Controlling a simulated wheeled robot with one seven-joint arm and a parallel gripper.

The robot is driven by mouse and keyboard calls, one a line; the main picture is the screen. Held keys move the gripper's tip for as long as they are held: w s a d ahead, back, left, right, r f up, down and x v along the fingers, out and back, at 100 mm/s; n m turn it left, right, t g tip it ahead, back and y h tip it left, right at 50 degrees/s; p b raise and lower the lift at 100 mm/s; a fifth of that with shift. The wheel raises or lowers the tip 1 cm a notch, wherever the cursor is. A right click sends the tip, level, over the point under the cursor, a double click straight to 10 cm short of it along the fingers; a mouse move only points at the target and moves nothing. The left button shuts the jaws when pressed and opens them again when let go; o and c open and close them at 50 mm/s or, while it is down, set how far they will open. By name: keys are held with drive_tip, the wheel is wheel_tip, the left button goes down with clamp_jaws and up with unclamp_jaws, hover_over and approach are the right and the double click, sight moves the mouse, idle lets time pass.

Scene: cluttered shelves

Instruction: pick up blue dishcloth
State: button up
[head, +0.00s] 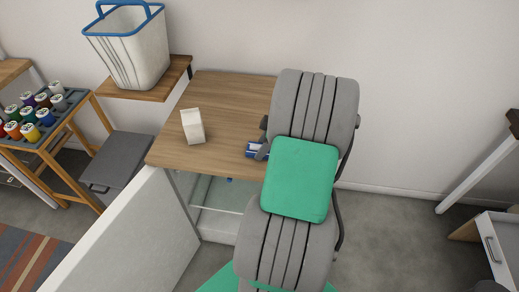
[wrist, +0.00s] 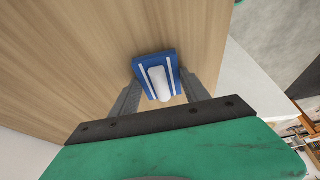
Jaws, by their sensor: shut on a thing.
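The blue dishcloth (wrist: 141,68) is a small blue piece with white stripes and a pale rounded patch at its middle. In the wrist view it sits between the two grey fingers of my gripper (wrist: 161,82), which is shut on it. In the head view the dishcloth (head: 253,149) shows as a small blue and white patch at the right part of the wooden table top, partly hidden by my arm. I cannot tell whether it touches the table.
A white carton (head: 193,126) stands on the wooden table (head: 225,98), left of my gripper. A white basket with a blue rim (head: 130,50) sits on a wall shelf (head: 180,72). A rack of coloured jars (head: 60,125) stands at left.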

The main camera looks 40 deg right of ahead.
drive_tip(key=shift+c, duration=1.4)
drive_tip(key=shift+r, duration=0.25)
wheel_tip(320, 180, up, 2)
drive_tip(key=shift+d+r+b, duration=0.1)
drive_tip(key=shift+r+b, duration=0.05)
drive_tip(key=shift+b, duration=0.35)
drive_tip(key=s+a+r+b, duration=0.1)
drive_tip(key=s+a+r, duration=0.7)
drive_tip(key=s+r, duration=0.2)
drive_tip(key=shift+s+a, duration=0.2)
drive_tip(key=shift+s, duration=0.5)
drive_tip(key=shift+r, duration=0.1)
